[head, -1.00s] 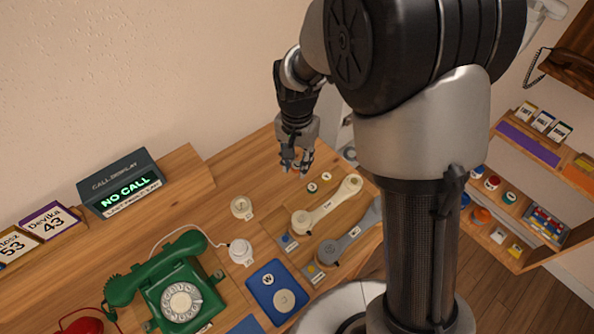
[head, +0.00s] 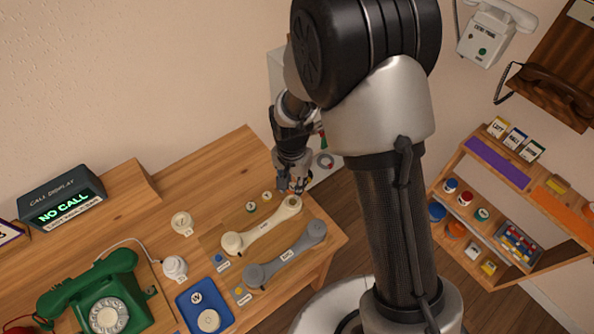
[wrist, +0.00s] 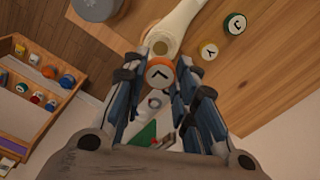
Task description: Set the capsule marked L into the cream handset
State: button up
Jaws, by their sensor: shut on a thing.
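The cream handset (head: 262,226) lies on a wooden board, with an open cup at its right end (head: 291,203). In the wrist view the cream handset (wrist: 181,20) extends up from just beyond my fingers. My gripper (head: 293,187) is beside or above that right end; the exact gap is unclear. In the wrist view my gripper (wrist: 160,88) is shut on an orange-rimmed capsule (wrist: 159,72) whose white face bears a dark mark like an L, seen turned. Two other capsules, one green-rimmed (wrist: 235,23) and one yellow-rimmed (wrist: 208,49), lie on the wood.
A grey handset (head: 285,256) lies beside the cream one, near the table's front edge. A green dial phone (head: 98,300), a blue plate marked W (head: 205,306) and white round parts (head: 181,222) are to the left. A shelf unit (head: 510,215) stands at the right.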

aim_at(293, 202)
jog(key=shift+d+f, duration=0.15)
jog(key=shift+s+a+f+b, duration=0.15)
jog(key=shift+a+f+b, duration=0.15)
jog(key=shift+f+b, duration=0.35)
jog(key=shift+d+f+b, duration=0.1)
jog(key=shift+f+b, duration=1.3)
jog(key=shift+f, duration=0.7)
jog(key=shift+f+b, duration=0.5)
jog(key=shift+f, duration=0.1)
jog(key=o, duration=1)
jog(key=shift+o, duration=0.2)
notch_tip(293, 202, up, 12)
jog(key=shift+r, duration=0.1)
